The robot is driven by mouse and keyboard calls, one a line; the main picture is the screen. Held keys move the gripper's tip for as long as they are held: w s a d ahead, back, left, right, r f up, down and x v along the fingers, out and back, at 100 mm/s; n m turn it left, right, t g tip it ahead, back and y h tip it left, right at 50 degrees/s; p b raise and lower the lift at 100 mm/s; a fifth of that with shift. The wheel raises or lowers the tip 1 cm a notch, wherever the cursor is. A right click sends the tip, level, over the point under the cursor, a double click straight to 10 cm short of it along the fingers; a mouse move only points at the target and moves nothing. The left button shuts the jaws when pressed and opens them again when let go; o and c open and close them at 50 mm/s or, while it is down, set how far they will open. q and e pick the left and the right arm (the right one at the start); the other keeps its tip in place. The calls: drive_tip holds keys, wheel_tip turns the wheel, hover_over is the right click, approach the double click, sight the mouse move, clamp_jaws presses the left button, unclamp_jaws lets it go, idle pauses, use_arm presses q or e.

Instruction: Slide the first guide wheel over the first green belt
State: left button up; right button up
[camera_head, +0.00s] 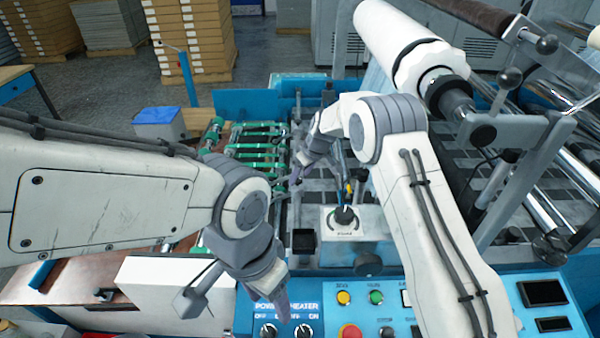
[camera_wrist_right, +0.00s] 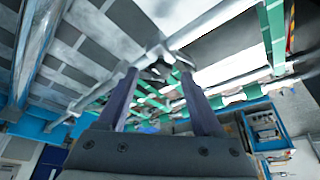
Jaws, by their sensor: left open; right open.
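Several green belts (camera_head: 255,154) run across the left part of the machine in the head view. They also show beyond my fingers in the right wrist view (camera_wrist_right: 150,100). My right gripper (camera_head: 298,178) is at the right ends of the belts, with its fingers pointing down. In the right wrist view its two purple fingers (camera_wrist_right: 158,85) are apart, with a small metallic piece (camera_wrist_right: 157,71) on a bar beyond the tips. I cannot tell if this piece is a guide wheel. My left gripper (camera_head: 281,308) hangs open and empty over the control panel.
The control panel (camera_head: 385,297) with knobs and buttons lies at the front. A grey box with a black knob (camera_head: 345,216) stands near my right gripper. A large white roll (camera_head: 405,45) is at upper right. Pallet stacks (camera_head: 192,38) stand behind.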

drive_tip(key=shift+w+a+f, duration=0.1)
drive_tip(key=shift+a+f, duration=0.05)
drive_tip(key=shift+f, duration=0.35)
clamp_jaws()
idle(1.2)
